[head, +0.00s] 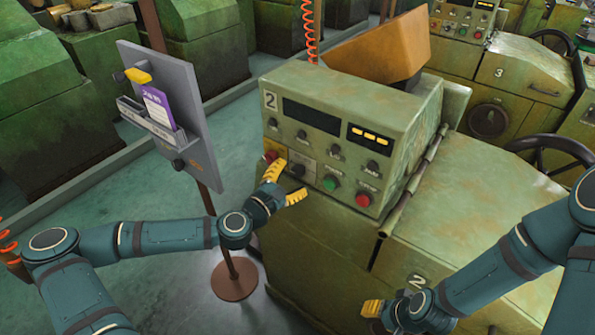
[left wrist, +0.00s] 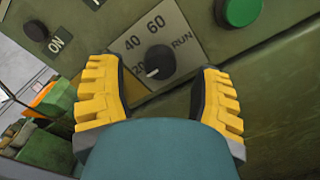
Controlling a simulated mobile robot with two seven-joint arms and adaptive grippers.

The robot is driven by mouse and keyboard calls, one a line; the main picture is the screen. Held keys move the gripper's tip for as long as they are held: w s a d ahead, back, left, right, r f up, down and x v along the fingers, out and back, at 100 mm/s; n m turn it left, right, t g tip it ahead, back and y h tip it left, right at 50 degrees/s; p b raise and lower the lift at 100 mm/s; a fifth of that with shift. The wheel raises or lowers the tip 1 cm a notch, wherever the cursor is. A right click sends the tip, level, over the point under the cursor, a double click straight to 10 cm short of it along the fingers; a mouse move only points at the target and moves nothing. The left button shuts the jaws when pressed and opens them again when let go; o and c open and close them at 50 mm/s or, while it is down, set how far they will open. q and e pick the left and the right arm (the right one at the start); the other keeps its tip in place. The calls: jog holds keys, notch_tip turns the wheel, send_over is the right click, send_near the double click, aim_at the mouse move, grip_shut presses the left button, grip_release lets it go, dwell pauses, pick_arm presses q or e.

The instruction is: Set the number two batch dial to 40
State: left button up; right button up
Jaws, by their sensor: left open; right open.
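The batch dial is a black knob on a pale plate on the machine marked 2; it shows in the head view (head: 297,171) and the left wrist view (left wrist: 159,61). The plate reads 20, 40, 60 and RUN. The knob's white mark is at its lower left, on the side of the 20. My left gripper (head: 286,183) is open in front of the dial; in the left wrist view its yellow fingers (left wrist: 156,70) stand either side of the knob, apart from it. My right gripper (head: 378,312) is low at the front; its fingers are partly hidden.
A green button (head: 330,183) and a red button (head: 363,199) sit right of the dial. A grey board on a stand (head: 193,105) holds a purple card left of the machine. A red knob (head: 270,155) is close to my left fingers.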

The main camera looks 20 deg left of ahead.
aim_at(296, 173)
pick_arm(q)
jog(key=shift+x, duration=1.55)
grip_shut()
